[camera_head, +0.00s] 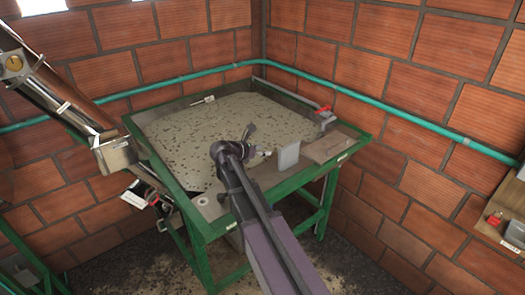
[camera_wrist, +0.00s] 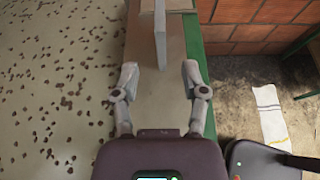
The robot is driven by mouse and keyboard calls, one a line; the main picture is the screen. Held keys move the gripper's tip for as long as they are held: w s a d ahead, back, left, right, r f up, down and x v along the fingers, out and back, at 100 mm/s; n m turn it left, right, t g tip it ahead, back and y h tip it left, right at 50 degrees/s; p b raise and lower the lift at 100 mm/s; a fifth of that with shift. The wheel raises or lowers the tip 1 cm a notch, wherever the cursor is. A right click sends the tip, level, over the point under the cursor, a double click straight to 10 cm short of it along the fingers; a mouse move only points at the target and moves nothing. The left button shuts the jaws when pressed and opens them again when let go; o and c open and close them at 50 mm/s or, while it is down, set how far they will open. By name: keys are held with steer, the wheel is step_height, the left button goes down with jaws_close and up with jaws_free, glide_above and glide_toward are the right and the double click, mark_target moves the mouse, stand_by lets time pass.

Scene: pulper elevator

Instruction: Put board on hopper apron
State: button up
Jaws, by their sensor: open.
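A brown board-like slab (camera_head: 327,148) lies flat at the right end of the hopper's front ledge. A grey upright plate (camera_head: 287,157) stands beside it on the ledge. I cannot tell which of the two is the task's board. The hopper apron seems to be this flat ledge (camera_wrist: 160,105) inside the green edge. My gripper (camera_head: 264,152) is over the ledge, left of the plate. In the wrist view my gripper (camera_wrist: 160,75) is open and empty, with the grey plate (camera_wrist: 160,35) edge-on just ahead of its fingertips.
The hopper's speckled grey surface (camera_head: 205,125) lies left of the ledge. A red-handled valve (camera_head: 324,109) and green pipe (camera_head: 400,115) run near the wall. A sloping chute (camera_head: 60,95) stands left. A striped cloth (camera_wrist: 270,115) lies on the floor, right.

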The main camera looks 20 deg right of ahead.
steer(key=shift+s, duration=0.1)
steer(key=s+a+f+m+g+y, duration=0.1)
steer(key=s+a+f+m+y, duration=0.2)
steer(key=s+m, duration=0.4)
steer(key=s+a+f+m+g+y, duration=0.2)
steer(key=s+a+f+m+y, duration=0.2)
steer(key=s+m, duration=0.3)
steer(key=s+a+f+m+g+y, duration=0.1)
steer(key=s+a+f+m+y, duration=0.2)
steer(key=s+m, duration=0.5)
steer(key=s+f+y, duration=0.1)
steer(key=y, duration=0.1)
steer(key=shift+s+a+f+g+y, duration=0.2)
steer(key=shift+a+f+g+y, duration=0.1)
steer(key=shift+a+y, duration=0.1)
